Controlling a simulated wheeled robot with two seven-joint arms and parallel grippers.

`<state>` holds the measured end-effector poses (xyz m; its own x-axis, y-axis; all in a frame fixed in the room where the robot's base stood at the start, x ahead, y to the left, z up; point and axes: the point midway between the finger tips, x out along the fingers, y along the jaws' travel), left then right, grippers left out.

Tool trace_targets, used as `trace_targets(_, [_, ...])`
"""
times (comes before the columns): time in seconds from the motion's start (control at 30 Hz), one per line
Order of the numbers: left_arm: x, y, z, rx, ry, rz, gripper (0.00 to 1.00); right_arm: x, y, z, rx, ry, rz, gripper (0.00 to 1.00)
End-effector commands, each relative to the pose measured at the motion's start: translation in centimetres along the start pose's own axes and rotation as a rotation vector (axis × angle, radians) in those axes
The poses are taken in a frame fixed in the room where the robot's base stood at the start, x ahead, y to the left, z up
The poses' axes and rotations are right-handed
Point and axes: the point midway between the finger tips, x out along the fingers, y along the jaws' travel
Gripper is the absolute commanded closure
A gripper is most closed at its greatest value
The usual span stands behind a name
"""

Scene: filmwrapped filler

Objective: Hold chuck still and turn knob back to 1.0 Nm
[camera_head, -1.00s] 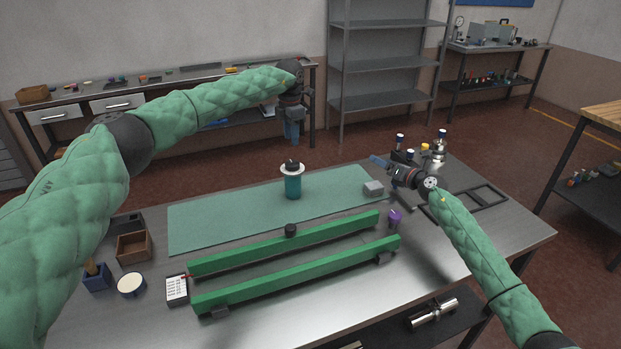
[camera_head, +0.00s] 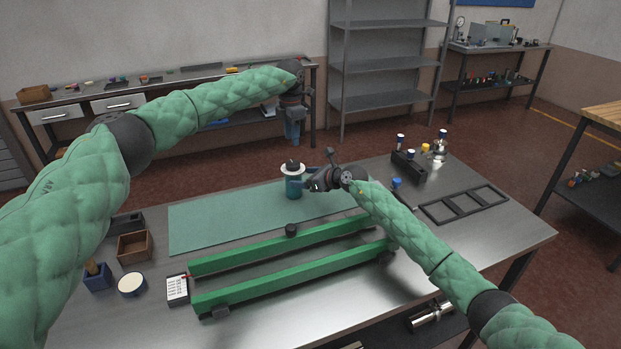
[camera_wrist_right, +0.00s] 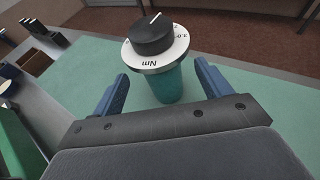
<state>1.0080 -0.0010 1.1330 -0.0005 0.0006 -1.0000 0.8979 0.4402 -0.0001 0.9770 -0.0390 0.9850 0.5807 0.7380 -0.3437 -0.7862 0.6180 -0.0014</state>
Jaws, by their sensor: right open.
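The teal torque tool (camera_head: 293,186) stands upright on the green mat, with a white dial ring and a black knob (camera_head: 292,166) on top. In the right wrist view the black knob (camera_wrist_right: 153,36) has a white pointer line, and the dial ring (camera_wrist_right: 148,62) shows "Nm" and small numbers. My right gripper (camera_head: 309,183) is open beside the tool; in its wrist view the two blue fingers (camera_wrist_right: 160,88) stand either side of the teal body, apart from it.
Two green rails (camera_head: 290,258) lie across the front of the table. A wooden box (camera_head: 135,246), a blue cup (camera_head: 97,277) and a white-topped pot (camera_head: 132,284) are at the left. A black frame (camera_head: 465,204) and a holder (camera_head: 408,166) with bottles are at the right.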

Motion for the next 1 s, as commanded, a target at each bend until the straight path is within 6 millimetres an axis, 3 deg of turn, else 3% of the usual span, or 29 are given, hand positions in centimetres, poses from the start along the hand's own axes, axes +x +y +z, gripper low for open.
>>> trace_targets(0.33, [0.0,0.0,0.0,0.000,0.000,0.000,0.64,4.4,0.0,0.1,0.003,-0.002,0.000,0.23])
trace_targets(0.77, [0.0,0.0,0.0,0.000,0.000,0.000,0.64,5.3,-0.1,0.0,0.002,-0.001,-0.001,0.23])
trace_targets(0.8, [0.0,0.0,0.0,0.000,0.000,0.000,0.64,5.3,-0.1,0.0,0.002,-0.001,-0.001,0.25])
trace_targets(1.0, [0.0,0.0,0.0,0.000,0.000,0.000,0.64,5.3,0.0,0.0,0.002,-0.001,-0.001,0.64])
